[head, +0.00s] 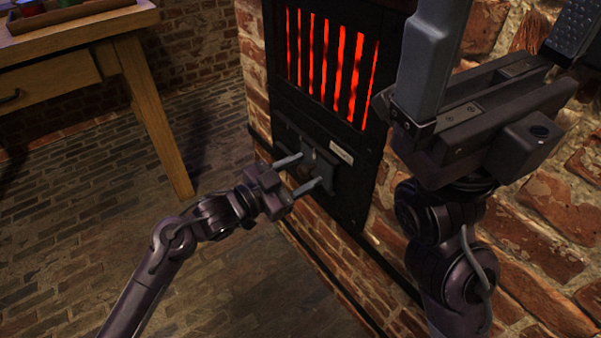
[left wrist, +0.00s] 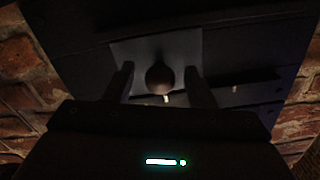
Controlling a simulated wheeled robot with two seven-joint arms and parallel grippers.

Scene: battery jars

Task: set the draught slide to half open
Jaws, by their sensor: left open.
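The draught slide is a dark plate (head: 326,168) low on the black stove front, below the glowing grate. Its round knob (left wrist: 160,78) shows in the left wrist view in front of a paler grey plate (left wrist: 196,50). My left gripper (head: 308,170) is open at the slide. Its two fingers stand on either side of the knob, with visible gaps in the left wrist view. A small pale mark (left wrist: 167,98) shows just below the knob. My right gripper (head: 500,55) is open and empty in the right foreground, its fingers wide apart.
The stove's red grate (head: 325,65) glows above the slide. A pale label (head: 341,152) sits beside it. Brick wall (head: 545,250) surrounds the stove. A wooden table (head: 60,65) with a tray (head: 75,22) stands at the upper left. The brick floor between is clear.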

